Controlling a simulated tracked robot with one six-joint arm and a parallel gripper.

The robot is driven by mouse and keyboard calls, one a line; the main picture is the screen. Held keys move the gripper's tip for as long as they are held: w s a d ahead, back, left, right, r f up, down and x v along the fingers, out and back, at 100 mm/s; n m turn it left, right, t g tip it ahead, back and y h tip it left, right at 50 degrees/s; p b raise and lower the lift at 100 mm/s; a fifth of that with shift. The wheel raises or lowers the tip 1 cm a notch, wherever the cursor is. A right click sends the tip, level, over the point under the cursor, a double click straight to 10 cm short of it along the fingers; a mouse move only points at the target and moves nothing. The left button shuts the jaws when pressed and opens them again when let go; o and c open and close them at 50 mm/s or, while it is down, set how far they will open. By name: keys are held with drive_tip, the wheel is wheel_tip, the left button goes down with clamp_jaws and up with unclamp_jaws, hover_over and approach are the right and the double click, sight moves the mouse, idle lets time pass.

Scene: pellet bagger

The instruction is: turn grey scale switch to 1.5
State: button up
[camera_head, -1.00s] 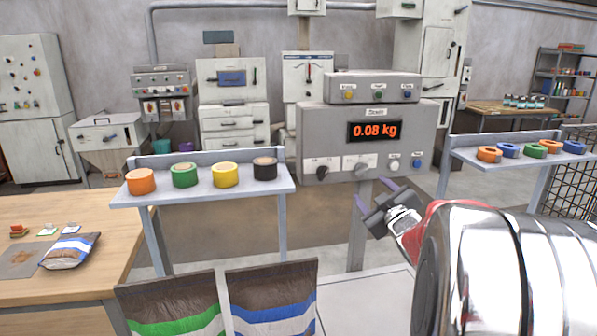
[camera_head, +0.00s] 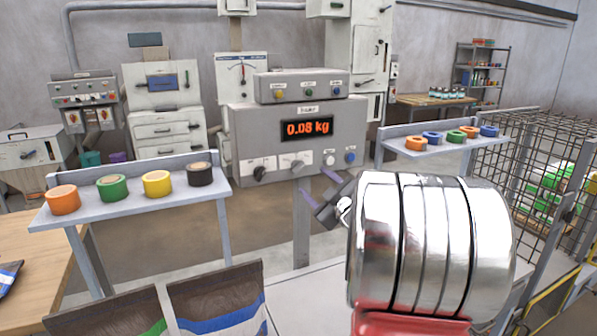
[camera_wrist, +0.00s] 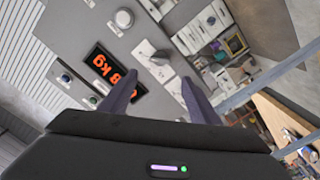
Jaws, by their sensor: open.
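The grey scale box (camera_head: 240,140) stands ahead with a red display (camera_head: 307,128) reading 0.08 kg. On its lower front is the grey switch (camera_head: 297,167) on a pale plate, with a black knob (camera_head: 260,173) to its left. My gripper (camera_head: 314,187) is open, just below and to the right of the grey switch in the head view. In the wrist view the switch (camera_wrist: 160,57) shows beyond and between my open fingers (camera_wrist: 158,97), apart from them. The panel appears rotated there. The switch's setting is too small to read.
A white knob (camera_head: 329,159) and a blue button (camera_head: 350,157) sit right of the switch. A shelf with tape rolls (camera_head: 140,195) is at left, another shelf (camera_head: 385,150) at right. Bags (camera_head: 215,300) stand below. A wire cage (camera_head: 530,170) is at far right.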

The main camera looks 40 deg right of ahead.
sight(298, 168)
drive_tip(key=x, duration=1.1)
drive_tip(key=shift+w, duration=0.2)
drive_tip(key=c, duration=1.1)
drive_tip(key=shift+o, duration=0.2)
drive_tip(key=shift+a+f, duration=0.1)
drive_tip(key=shift+a, duration=0.05)
